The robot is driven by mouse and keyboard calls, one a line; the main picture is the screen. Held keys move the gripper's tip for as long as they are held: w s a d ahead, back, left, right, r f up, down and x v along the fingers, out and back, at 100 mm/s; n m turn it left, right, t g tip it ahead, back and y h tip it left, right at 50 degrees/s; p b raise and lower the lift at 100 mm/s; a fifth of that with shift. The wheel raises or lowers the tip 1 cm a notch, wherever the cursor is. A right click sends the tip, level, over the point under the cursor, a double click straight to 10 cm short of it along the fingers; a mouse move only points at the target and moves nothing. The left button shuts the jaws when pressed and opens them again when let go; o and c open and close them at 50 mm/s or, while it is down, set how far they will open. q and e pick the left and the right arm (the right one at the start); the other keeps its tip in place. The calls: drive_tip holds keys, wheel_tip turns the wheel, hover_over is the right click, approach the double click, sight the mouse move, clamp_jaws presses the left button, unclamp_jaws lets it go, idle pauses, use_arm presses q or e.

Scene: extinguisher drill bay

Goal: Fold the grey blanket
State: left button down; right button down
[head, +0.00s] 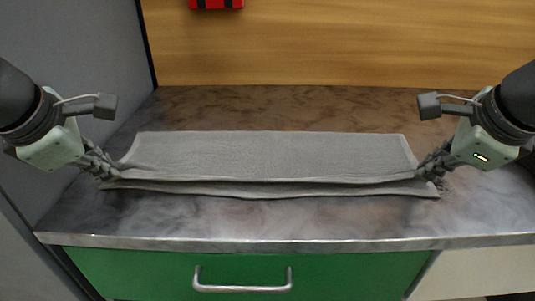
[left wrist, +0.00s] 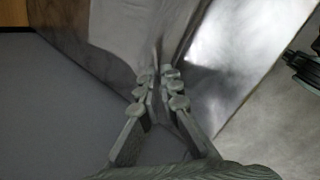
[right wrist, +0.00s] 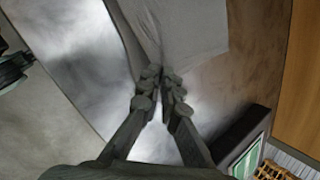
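The grey blanket (head: 270,155) lies as a wide strip across the counter, folded into layers. Its upper layer's near edge sits slightly back from and above the lower layer's near edge, with a dark gap between. My left gripper (head: 114,174) is at the blanket's left near corner, and my right gripper (head: 427,172) is at its right near corner. In the left wrist view, the left fingers (left wrist: 159,78) are close together with the cloth edge pinched between them. The right fingers (right wrist: 161,78) likewise pinch cloth in the right wrist view. The fingertips are partly hidden in the head view.
The stone-look counter (head: 290,218) is bare in front of and behind the blanket. A grey wall panel (head: 75,50) stands close at the left, and a wooden wall (head: 330,45) at the back. A green drawer front with a metal handle (head: 243,288) is below.

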use_arm(q)
drive_tip(key=c, duration=1.4)
unclamp_jaws()
drive_tip(key=shift+c, duration=0.2)
use_arm(e)
drive_tip(key=c, duration=1.4)
unclamp_jaws()
drive_tip(key=shift+c, duration=0.2)
